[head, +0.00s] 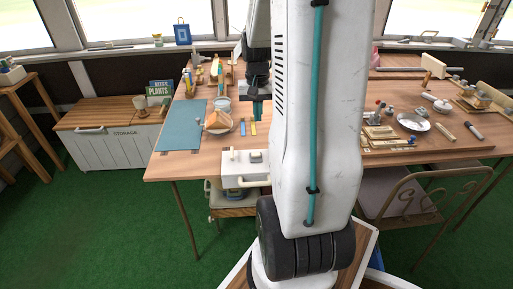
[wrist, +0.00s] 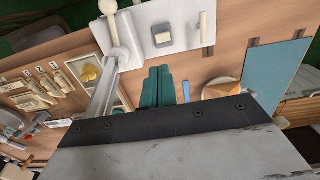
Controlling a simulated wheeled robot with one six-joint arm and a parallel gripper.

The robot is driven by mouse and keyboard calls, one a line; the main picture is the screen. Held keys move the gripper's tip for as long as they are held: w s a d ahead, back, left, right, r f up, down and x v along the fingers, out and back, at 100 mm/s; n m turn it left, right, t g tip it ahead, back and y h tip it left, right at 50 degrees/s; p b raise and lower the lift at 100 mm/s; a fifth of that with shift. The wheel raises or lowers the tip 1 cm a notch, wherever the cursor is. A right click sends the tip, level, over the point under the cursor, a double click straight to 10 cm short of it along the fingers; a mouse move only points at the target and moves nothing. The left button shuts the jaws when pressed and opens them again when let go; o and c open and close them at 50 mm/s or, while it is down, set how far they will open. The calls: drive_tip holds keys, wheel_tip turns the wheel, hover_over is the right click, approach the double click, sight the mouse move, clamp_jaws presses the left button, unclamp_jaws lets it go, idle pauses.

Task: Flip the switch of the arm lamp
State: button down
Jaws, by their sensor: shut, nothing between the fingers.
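A white box-shaped base (head: 240,170), which looks like the arm lamp's base, stands at the front edge of the table. In the wrist view this base (wrist: 178,15) lies at the top, with a small square switch (wrist: 162,36) on its face. A white arm (wrist: 102,94) runs from a joint at its left; the lamp's head cannot be made out. I cannot tell which way the switch is set. My gripper (head: 257,112) has teal fingers pointing down above the table, behind the base. In the wrist view my gripper (wrist: 158,84) is shut and empty, apart from the switch.
A blue mat (head: 182,127) and a bowl with an orange wedge (head: 217,122) lie left of the base. Tools and a white plate (head: 413,122) crowd the table's right side. A storage chest (head: 110,140) stands at the left. Chairs sit under the front edge.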

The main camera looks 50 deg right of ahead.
sight(258, 153)
wheel_tip(258, 153, down, 14)
drive_tip(key=shift+f, duration=0.1)
idle(0.5)
